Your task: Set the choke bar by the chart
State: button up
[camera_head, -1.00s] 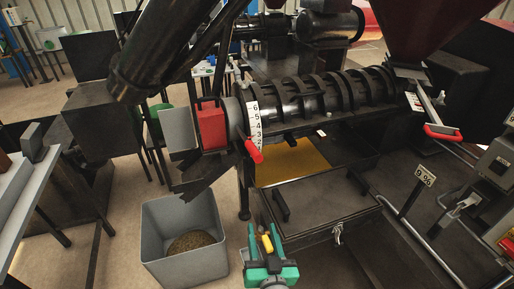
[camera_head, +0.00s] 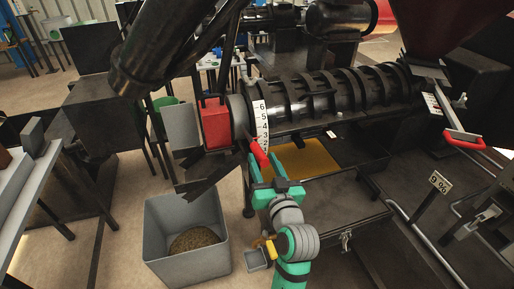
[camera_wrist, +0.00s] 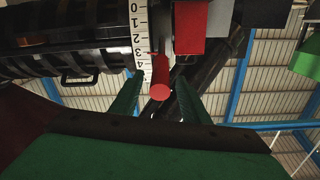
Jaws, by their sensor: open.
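The choke bar is a short red handle (camera_head: 259,155) at the discharge end of the black press barrel. It sits at the low end of a white numbered scale (camera_head: 262,122). In the wrist view the red bar (camera_wrist: 160,74) points toward me beside the scale (camera_wrist: 139,38), near the 4. My green gripper (camera_head: 264,172) is open just below the bar. In the wrist view its fingers (camera_wrist: 158,95) stand on either side of the bar's rounded end, with gaps showing. A small sign (camera_head: 440,182) with black marks stands at the right; I cannot tell whether it is the chart.
A grey bin (camera_head: 165,259) with brown meal stands on the floor at lower left. A red block (camera_head: 215,122) sits left of the scale. Another red-handled lever (camera_head: 464,138) is at the right. A yellow tray (camera_head: 308,160) lies under the barrel.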

aim_at(258, 147)
jog(key=x, duration=0.6)
jog(key=shift+d, duration=0.15)
jog(key=shift+w+f, duration=0.1)
jog(key=shift+w, duration=0.05)
